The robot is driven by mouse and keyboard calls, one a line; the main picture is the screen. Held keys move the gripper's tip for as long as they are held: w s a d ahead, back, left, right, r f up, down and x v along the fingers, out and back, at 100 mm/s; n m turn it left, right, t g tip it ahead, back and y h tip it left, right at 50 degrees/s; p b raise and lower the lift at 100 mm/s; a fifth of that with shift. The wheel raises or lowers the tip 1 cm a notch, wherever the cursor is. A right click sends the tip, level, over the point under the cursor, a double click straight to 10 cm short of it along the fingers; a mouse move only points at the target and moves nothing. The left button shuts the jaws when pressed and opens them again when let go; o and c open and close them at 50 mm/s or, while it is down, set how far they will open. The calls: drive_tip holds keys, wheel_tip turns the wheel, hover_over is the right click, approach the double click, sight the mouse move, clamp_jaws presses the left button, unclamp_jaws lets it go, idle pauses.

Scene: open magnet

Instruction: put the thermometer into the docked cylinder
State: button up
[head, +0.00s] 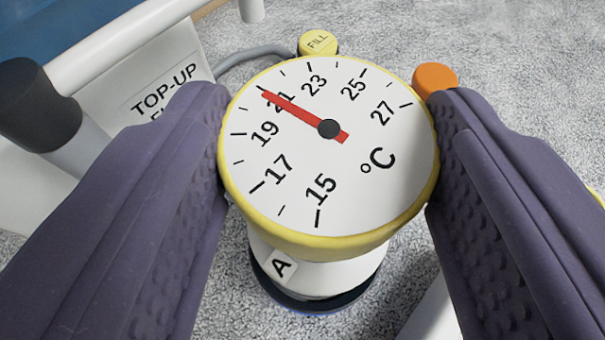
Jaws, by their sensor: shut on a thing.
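The thermometer (300,205) is a round white dial with a yellow rim, a °C scale from 15 to 27 and a red needle pointing near 21. My gripper (332,120) is shut on it, with a dark purple ribbed finger against the left and right of its rim. Below the dial shows a white cylindrical body (335,268) with a tag marked A and a dark ring at its foot. I cannot tell whether this body belongs to the thermometer or is the docked cylinder. The dial hides the body's top and any opening.
A white panel marked TOP-UP (165,90) stands at the upper left, with a white rail above it and a black-capped grey handle (40,105) beside it. A yellow FILL cap (318,42) with a grey hose and an orange cap (435,78) lie behind the dial. Speckled grey floor is open at upper right.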

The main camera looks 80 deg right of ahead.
drive_tip(key=shift+f, duration=0.25)
drive_tip(key=o, duration=1.1)
drive_tip(key=shift+o, duration=0.2)
drive_tip(key=shift+r, duration=0.1)
